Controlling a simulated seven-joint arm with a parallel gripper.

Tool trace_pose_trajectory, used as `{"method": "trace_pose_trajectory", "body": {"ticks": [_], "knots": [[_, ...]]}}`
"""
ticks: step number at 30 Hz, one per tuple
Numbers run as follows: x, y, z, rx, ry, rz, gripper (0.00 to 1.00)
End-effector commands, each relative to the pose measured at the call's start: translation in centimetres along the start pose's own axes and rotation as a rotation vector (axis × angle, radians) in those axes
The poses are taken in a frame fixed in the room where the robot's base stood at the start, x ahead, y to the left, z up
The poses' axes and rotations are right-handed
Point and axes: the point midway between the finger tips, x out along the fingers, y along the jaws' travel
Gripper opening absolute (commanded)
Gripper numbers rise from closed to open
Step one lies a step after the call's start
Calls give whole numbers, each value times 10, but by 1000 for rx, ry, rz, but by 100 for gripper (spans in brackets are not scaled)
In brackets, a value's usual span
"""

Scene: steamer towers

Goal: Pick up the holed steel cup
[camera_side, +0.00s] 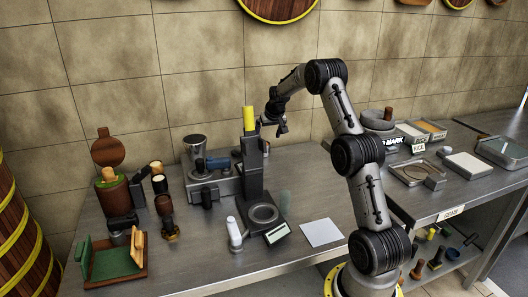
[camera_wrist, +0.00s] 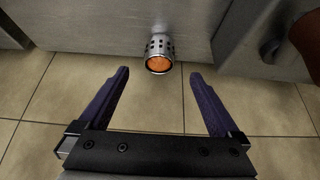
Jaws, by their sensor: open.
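The holed steel cup (camera_wrist: 160,46) is in the wrist view, at upper centre. It is a short silver cylinder with rows of small dark holes and a round orange face towards the camera. It lies just beyond and between the tips of my gripper (camera_wrist: 159,72), apart from both fingers. My gripper is open, with two dark purple fingers spread wide and nothing between them. In the side view my gripper (camera_side: 276,123) hangs small and dark above the back of the bench, right of the yellow-topped column. I cannot make out the holed cup for certain in the side view.
A dark column with a yellow top (camera_side: 248,120) stands close left of my gripper. A steel vessel (camera_side: 195,143), a green open box (camera_side: 112,260) and several small tools crowd the bench's left. A white square (camera_side: 321,233) lies on clearer steel in front.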

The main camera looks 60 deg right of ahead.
Motion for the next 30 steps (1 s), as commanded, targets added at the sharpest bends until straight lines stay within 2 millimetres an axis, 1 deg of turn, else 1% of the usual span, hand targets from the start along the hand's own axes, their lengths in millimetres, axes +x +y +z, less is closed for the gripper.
{"method": "trace_pose_trajectory", "body": {"ticks": [1,3,6,11,13,21,25,30], "knots": [[11,0,1,-1,-3,0,98],[22,0,0,-1,-2,-1,98],[32,-1,0,-1,-1,-1,98],[40,-1,0,-1,0,-1,98],[47,0,0,-1,-1,-1,98],[82,1,-2,-1,0,-1,98],[89,1,-2,-1,2,-1,98],[90,1,-2,-1,2,-1,98]]}}
